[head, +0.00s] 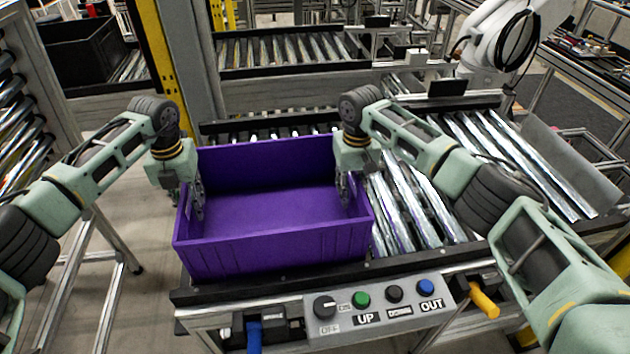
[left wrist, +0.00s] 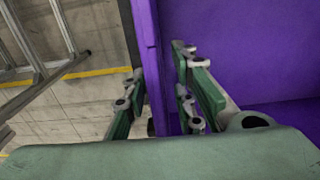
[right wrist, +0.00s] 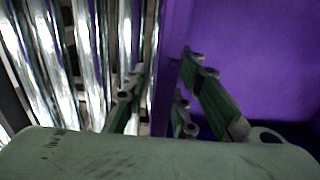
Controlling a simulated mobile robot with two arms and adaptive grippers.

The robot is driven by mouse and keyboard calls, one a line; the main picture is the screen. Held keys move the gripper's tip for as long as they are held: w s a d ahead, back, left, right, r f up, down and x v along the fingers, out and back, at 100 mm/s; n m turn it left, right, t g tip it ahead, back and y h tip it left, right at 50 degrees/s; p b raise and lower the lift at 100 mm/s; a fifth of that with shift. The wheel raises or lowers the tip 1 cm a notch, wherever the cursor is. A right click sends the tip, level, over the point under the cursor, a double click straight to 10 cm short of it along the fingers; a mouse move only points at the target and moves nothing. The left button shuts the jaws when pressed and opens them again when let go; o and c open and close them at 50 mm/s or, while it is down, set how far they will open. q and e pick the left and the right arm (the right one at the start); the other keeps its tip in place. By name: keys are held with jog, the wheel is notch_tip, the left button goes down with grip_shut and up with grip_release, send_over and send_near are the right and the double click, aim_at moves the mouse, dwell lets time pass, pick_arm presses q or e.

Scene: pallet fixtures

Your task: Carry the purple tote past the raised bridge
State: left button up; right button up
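The purple tote (head: 275,248) is an open, empty box at the left end of a roller conveyor, upright and level. My left gripper (head: 190,200) straddles its left wall, one finger inside and one outside. In the left wrist view the tote wall (left wrist: 147,45) runs between the two fingers, with small gaps beside it. My right gripper (head: 347,188) straddles the right wall the same way. In the right wrist view that wall (right wrist: 172,60) shows between spread fingers. The tote hides its underside and the rollers below. I cannot identify the raised bridge for certain.
Bare rollers (head: 410,205) lie right of the tote. A control panel (head: 380,300) with buttons is on the front edge. A grey and yellow post (head: 180,60) stands behind left. A black bin (head: 85,50) is at the far left. Open floor lies left of the conveyor.

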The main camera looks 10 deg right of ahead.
pick_arm(q)
notch_tip(320, 180, up, 10)
jog(key=shift+r, duration=0.2)
pick_arm(e)
jog(key=shift+r, duration=0.25)
notch_tip(320, 180, up, 12)
jog(key=shift+f, duration=0.2)
pick_arm(q)
jog(key=shift+s, duration=0.1)
pick_arm(e)
jog(key=shift+s+f, duration=0.1)
